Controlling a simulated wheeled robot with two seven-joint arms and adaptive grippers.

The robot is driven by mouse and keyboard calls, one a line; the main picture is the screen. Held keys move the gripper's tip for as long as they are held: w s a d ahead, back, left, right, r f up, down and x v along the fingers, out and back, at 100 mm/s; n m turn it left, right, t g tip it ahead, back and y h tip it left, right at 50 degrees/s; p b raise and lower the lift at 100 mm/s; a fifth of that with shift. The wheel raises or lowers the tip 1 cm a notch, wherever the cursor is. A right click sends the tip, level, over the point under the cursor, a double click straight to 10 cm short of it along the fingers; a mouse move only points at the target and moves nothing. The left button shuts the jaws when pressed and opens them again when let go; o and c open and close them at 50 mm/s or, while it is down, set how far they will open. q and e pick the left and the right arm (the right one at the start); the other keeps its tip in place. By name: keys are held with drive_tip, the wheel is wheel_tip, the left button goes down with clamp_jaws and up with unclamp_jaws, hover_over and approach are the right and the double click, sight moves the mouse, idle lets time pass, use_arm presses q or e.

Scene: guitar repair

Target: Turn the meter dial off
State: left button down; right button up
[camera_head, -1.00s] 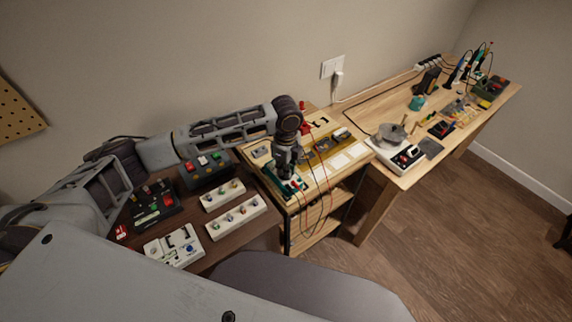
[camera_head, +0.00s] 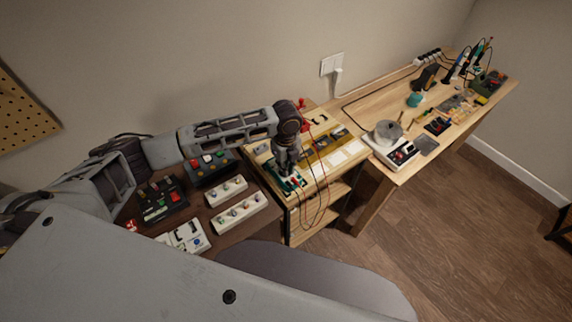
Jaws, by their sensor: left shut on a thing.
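My left gripper (camera_head: 287,172) points down over a small green device (camera_head: 291,184) at the front left of the light wooden table. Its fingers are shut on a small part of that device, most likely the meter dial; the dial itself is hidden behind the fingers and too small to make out. Dark and red leads (camera_head: 319,212) hang from the device over the table's front edge. My right gripper is not in view.

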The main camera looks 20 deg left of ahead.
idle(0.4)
use_arm(q)
drive_tip(key=c, duration=1.8)
unclamp_jaws()
drive_tip(key=shift+r, duration=0.1)
wheel_tip(320, 180, up, 12)
